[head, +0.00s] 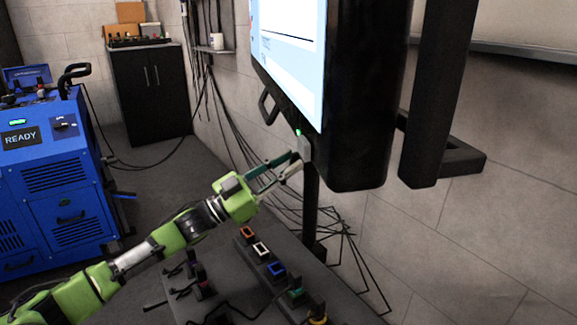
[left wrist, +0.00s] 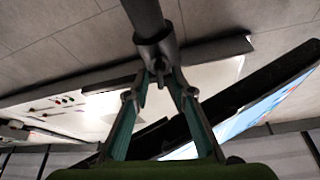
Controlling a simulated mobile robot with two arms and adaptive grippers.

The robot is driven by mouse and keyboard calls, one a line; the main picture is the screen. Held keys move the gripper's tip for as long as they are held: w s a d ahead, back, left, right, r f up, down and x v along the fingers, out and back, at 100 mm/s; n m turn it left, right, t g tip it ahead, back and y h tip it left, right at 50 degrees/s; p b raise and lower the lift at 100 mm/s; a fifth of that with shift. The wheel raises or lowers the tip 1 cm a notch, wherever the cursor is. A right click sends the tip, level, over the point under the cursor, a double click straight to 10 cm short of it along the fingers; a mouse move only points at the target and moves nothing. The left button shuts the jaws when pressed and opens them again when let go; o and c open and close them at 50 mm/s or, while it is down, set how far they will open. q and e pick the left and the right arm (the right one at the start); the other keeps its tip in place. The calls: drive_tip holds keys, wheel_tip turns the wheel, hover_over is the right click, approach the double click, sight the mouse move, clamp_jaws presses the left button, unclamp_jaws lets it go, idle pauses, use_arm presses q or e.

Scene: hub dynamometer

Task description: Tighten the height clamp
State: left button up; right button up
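The height clamp is a dark collar (left wrist: 157,48) with a small knob (left wrist: 158,72), on the round post seen at the top of the left wrist view. In the head view the post (head: 311,195) stands below the large screen, and the clamp is mostly hidden behind the fingertips and a grey piece under the screen. My left gripper (head: 292,165) reaches the post from the left. In the left wrist view its teal fingers converge, and the fingertips (left wrist: 160,76) close around the knob, one on each side. My right gripper is in neither view.
The screen (head: 290,55) hangs close above the left gripper. A low dark bench (head: 235,285) with several coloured blocks lies below the arm. A blue machine reading READY (head: 60,175) stands at left, a black cabinet (head: 150,90) behind. Loose cables (head: 345,235) lie around the post's foot.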

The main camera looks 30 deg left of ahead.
use_arm(q)
drive_tip(key=shift+w+d+r, duration=0.15)
drive_tip(key=shift+w, duration=0.1)
clamp_jaws()
drive_tip(key=shift+m, duration=0.3)
